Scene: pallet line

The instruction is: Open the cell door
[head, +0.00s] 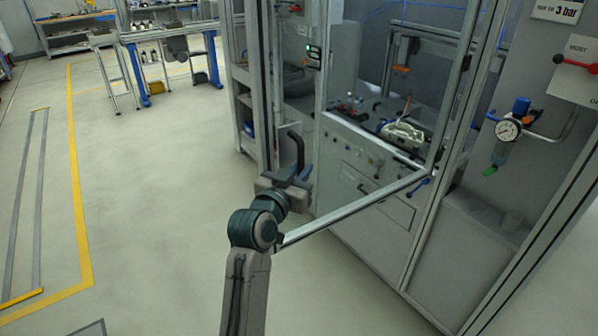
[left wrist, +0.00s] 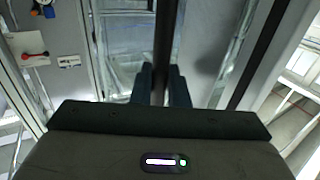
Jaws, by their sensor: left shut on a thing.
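The cell door (head: 350,208) is a clear panel in an aluminium frame. It stands open at an angle, its bottom rail running from the cell's post on the right out toward me. A dark upright bar handle (head: 298,146) sits near its free edge. My left gripper (head: 290,178) is shut on the lower part of this handle. In the left wrist view, the dark handle bar (left wrist: 162,40) runs upright between the two fingers (left wrist: 161,84). My right gripper is in neither view.
Inside the cell is a grey cabinet (head: 345,160) with knobs and parts on top. At right, a panel carries a pressure gauge (head: 508,129) and a red-knobbed lever (head: 580,66). The floor left of the door is clear; a blue-legged bench (head: 165,33) stands far back.

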